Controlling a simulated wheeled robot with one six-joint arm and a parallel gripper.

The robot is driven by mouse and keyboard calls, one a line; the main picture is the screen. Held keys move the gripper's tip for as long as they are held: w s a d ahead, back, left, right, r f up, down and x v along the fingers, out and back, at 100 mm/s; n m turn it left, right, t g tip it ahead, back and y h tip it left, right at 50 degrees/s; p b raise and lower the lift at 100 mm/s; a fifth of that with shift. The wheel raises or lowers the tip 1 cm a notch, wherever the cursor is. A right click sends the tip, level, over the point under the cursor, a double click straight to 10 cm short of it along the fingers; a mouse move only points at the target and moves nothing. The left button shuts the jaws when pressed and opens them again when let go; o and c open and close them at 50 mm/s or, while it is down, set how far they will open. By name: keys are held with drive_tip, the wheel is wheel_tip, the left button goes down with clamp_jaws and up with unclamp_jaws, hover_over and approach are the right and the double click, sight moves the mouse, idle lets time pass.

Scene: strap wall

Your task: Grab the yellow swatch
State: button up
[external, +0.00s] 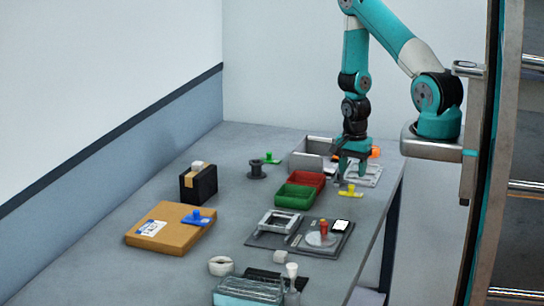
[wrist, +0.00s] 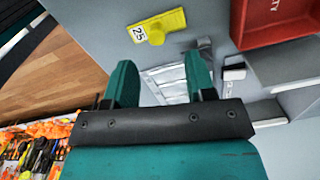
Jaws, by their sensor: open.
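The yellow swatch (external: 351,191) lies flat on the table near its right edge, with a small round knob standing up from it. In the wrist view the yellow swatch (wrist: 168,24) is at the top, beyond my fingertips, with a white "25" label at its left end. My gripper (external: 350,173) points down above the table, just behind the swatch in the external view. In the wrist view my gripper (wrist: 160,72) is open, with nothing held between its two teal fingers. The swatch is apart from both fingers.
A red bin (external: 306,180) and a green bin (external: 294,196) stand left of the swatch. A pale metal frame (external: 366,175) and a grey open box (external: 312,146) lie near my gripper. A blue swatch (external: 197,218) sits on a cardboard box (external: 168,229); a green swatch (external: 270,159) is farther back.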

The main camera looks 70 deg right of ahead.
sight(351, 186)
drive_tip(key=shift+a+f+p, duration=0.2)
drive_tip(key=shift+f+p, duration=0.15)
drive_tip(key=shift+f, duration=0.1)
drive_tip(key=shift+a+f+p, duration=0.15)
drive_tip(key=shift+f+p, duration=0.2)
drive_tip(key=shift+f, duration=0.75)
drive_tip(key=shift+a+f+p, duration=0.1)
drive_tip(key=shift+f+p, duration=0.25)
drive_tip(key=shift+f, duration=0.75)
clamp_jaws()
